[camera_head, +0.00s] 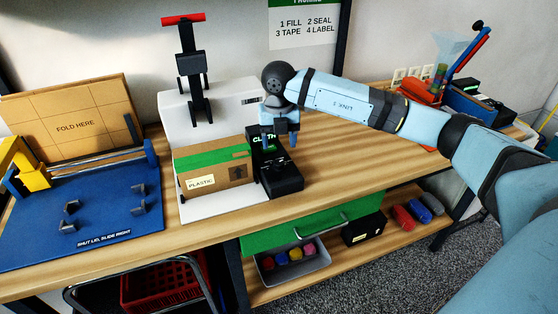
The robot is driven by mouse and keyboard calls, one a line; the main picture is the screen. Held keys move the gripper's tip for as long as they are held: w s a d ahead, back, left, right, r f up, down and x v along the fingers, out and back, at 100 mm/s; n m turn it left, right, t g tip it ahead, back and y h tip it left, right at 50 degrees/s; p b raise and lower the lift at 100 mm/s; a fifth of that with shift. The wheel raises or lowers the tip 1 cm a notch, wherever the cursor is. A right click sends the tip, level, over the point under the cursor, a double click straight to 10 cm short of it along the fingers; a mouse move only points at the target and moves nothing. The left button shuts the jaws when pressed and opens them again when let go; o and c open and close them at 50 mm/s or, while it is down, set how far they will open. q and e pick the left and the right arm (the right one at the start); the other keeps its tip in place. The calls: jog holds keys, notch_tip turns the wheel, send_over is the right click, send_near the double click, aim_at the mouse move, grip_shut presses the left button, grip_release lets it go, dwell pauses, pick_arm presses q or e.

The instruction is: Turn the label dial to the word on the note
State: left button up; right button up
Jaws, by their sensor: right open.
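A black label machine (281,180) stands on the bench beside a cardboard box. Its screen (262,139) has green letters, partly covered by a finger, that seem to read CLOTH. The note (201,182) on the box (232,172) reads PLASTIC. My right gripper (280,141) points down at the upper part of the label machine, its two fingers apart with nothing seen between them. The dial cannot be made out; it may be hidden behind the gripper. Whether the fingers touch the machine I cannot tell. My left gripper is out of view.
A white press (182,115) with a red-topped lever stands behind the box. A blue folding station (100,215) fills the left. Bare bench (345,165) lies right of the machine. Below are a green drawer front (290,232), a grey bin (315,262) and a red crate (160,287).

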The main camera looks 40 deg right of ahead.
aim_at(279, 162)
notch_tip(279, 162, down, 7)
dwell(0.3)
jog(key=c, duration=0.9)
